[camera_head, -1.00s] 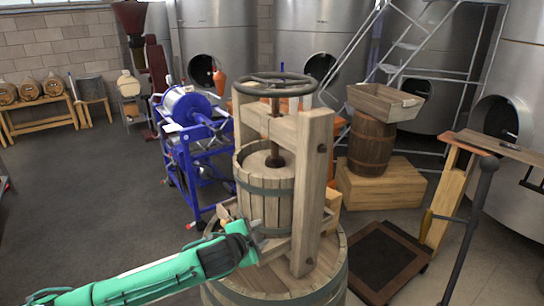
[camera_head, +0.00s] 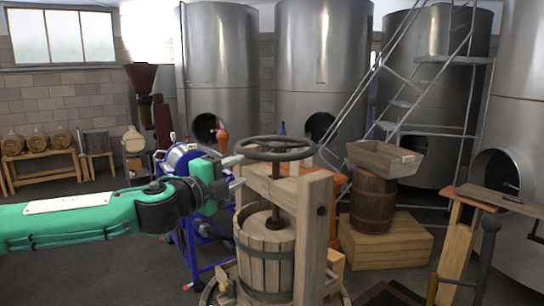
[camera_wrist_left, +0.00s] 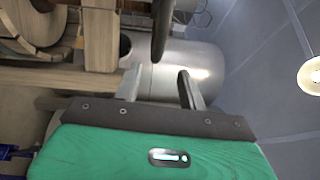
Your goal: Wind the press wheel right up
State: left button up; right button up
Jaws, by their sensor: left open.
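The press wheel (camera_head: 275,148) is a dark ring with spokes on top of a screw (camera_head: 275,217), above the wooden press frame (camera_head: 314,225). The slatted basket (camera_head: 265,255) stands below it. My left gripper (camera_head: 237,172) is at the wheel's left side, close to the rim and about level with it or slightly lower. Its two grey fingers are apart, with nothing held. In the left wrist view the dark rim (camera_wrist_left: 161,32) lies ahead of the gap between the fingers (camera_wrist_left: 159,87); I cannot tell whether it touches them. My right gripper is not in view.
A blue machine (camera_head: 182,157) on a wheeled frame stands behind my left arm. A barrel (camera_head: 373,203) with a wooden crate (camera_head: 384,158) on it stands right of the press. Steel tanks (camera_head: 325,60) and a metal stair (camera_head: 405,95) line the back. Open floor lies at the left.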

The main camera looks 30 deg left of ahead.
aim_at(272, 156)
pick_arm(q)
jog(key=w+p, duration=0.3)
jog(key=w, duration=0.1)
jog(key=w+p, duration=0.3)
jog(key=w, duration=0.1)
jog(key=w+r+p, duration=0.1)
jog(key=w+p, duration=0.3)
jog(key=shift+w+d, duration=0.1)
jog(key=shift+d, duration=0.3)
jog(key=shift+w+d+f+p, duration=0.15)
jog(key=shift+w+p, duration=0.25)
jog(key=shift+w, duration=0.45)
grip_shut()
